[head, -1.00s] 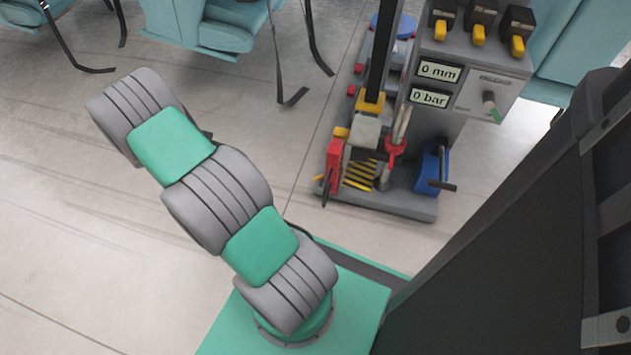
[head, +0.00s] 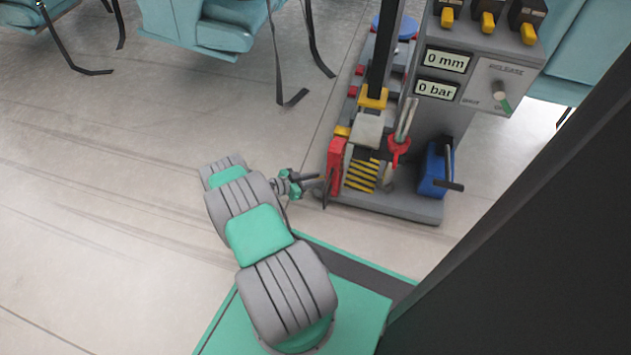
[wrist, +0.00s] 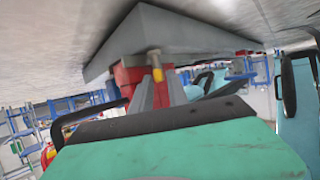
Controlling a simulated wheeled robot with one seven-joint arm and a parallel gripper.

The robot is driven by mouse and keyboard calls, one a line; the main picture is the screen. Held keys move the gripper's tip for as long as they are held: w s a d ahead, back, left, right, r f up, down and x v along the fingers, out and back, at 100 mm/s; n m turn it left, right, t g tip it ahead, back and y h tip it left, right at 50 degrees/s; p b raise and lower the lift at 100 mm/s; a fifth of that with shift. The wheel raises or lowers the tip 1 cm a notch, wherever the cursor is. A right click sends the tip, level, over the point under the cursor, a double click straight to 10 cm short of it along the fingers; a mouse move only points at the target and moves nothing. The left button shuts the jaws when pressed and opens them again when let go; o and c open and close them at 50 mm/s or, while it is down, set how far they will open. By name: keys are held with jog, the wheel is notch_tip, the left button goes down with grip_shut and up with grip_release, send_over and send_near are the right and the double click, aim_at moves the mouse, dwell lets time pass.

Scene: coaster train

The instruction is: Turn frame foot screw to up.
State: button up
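The frame foot screw is not clearly identifiable. A red part (head: 336,163) stands upright at the left front corner of the grey machine base, and a dark lever at its foot is partly hidden by my gripper. My gripper (head: 318,185) is just left of the red part, low over the base edge; contact is unclear. In the wrist view, red parts (wrist: 128,76) and a small yellow piece (wrist: 157,74) lie straight ahead, behind two narrow grey pieces that look like my fingers (wrist: 158,94). Whether they are closed on anything cannot be told.
The grey base (head: 395,205) carries a yellow-black striped plate (head: 361,176), a red-collared lever (head: 398,147) and a blue part with a crank (head: 436,170). Displays read 0 mm (head: 447,61) and 0 bar (head: 436,90). Floor left of the base is clear; teal seats (head: 205,28) stand behind.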

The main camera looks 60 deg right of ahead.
jog(key=shift+d, duration=0.15)
grip_shut()
dwell(0.4)
jog(key=shift+s+r+n+t+h+p, duration=0.15)
jog(key=shift+r+n+t+h+p, duration=0.25)
jog(key=shift+p, duration=0.4)
jog(key=shift+s+f+n+t+h+p, duration=0.1)
jog(key=shift+n+t+h+p, duration=0.05)
jog(key=shift+n+t+p, duration=0.4)
jog(key=shift+s+f+n+t+h+p, duration=0.15)
jog(key=shift+n+t+p, duration=0.15)
jog(key=shift+n+t, duration=0.3)
jog(key=shift+f+n+t+h, duration=0.2)
jog(key=shift+n+t+h, duration=0.2)
jog(key=shift+n+t, duration=0.55)
